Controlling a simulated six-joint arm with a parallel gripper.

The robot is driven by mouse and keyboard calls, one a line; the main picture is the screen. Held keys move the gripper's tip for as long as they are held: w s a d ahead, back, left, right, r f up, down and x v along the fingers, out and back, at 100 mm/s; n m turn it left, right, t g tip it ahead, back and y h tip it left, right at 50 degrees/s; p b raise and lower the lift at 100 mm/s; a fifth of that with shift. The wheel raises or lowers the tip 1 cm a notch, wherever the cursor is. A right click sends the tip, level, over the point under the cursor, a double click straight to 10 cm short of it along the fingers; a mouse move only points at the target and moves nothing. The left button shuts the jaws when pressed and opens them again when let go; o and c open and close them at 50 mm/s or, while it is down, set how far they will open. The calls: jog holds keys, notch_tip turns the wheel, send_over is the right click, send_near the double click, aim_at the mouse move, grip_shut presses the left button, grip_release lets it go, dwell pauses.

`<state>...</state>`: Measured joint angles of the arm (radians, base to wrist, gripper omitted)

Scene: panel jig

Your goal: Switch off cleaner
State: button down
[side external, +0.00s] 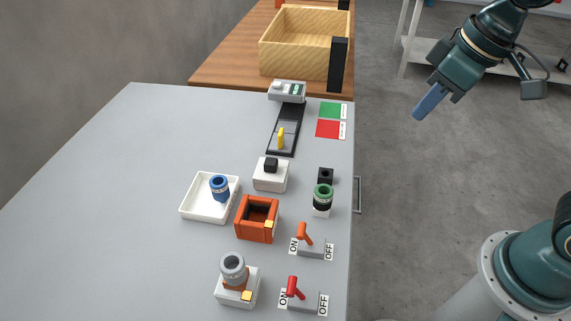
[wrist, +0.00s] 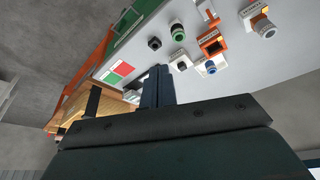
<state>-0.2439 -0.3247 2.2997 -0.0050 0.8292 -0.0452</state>
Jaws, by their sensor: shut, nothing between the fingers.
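An orange lever switch (side external: 304,234) and a red lever switch (side external: 293,288) stand near the panel's right edge in the side view. Each sits on a grey base between an ON label at left and an OFF label at right. Both levers tilt left, toward ON. My gripper (side external: 430,101) is shut and empty, in the air right of the panel, well away from both switches. In the wrist view its fingers (wrist: 157,86) are together; an orange lever (wrist: 207,11) shows at the top edge.
A wooden crate (side external: 295,55) is behind. The panel's left side is clear.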

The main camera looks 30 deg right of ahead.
jog(key=w+a+f+n+g, duration=0.1)
jog(key=w+a+f+n, duration=0.3)
jog(key=a, duration=0.5)
jog(key=n+g, duration=0.2)
send_over(308, 239)
jog(key=w+a, duration=0.2)
notch_tip(308, 239, down, 10)
jog(key=shift+f, duration=0.2)
jog(key=shift+f, duration=0.15)
jog(key=shift+w+a+f, duration=0.15)
jog(key=shift+f, duration=2.25)
jog(key=shift+w+a+f, duration=0.1)
jog(key=shift+w+f, duration=0.05)
jog(key=shift+f, duration=2.25)
